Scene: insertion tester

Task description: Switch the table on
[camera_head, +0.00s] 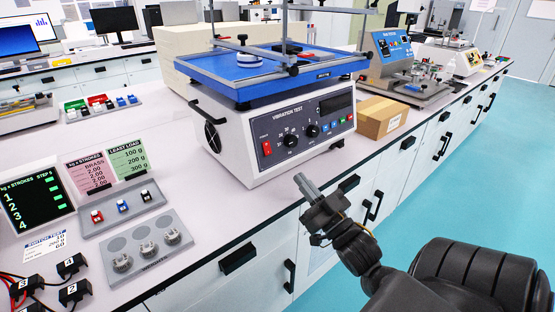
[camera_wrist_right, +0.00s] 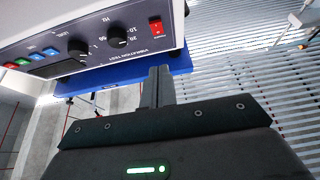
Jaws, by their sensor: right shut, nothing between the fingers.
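The vibration test table is a white box (camera_head: 230,158) with a blue top plate (camera_head: 215,72), standing on the bench. Its front panel has a red power switch (camera_head: 266,147) at the left, two black knobs, a dark display and several small coloured buttons. The red switch also shows in the right wrist view (camera_wrist_right: 156,27). My right gripper (camera_head: 303,181) is shut and empty, in front of the box near the bench edge, below and right of the red switch and apart from it. In the right wrist view its fingers (camera_wrist_right: 158,80) point toward the panel's lower edge. My left gripper is out of view.
A cardboard box (camera_head: 381,117) sits right of the tester. A grey tray with weights (camera_head: 146,248), a tray of small switches (camera_head: 122,206) and a black step display (camera_head: 32,203) stand at the left. Cabinet handles (camera_head: 238,259) stick out below the bench edge.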

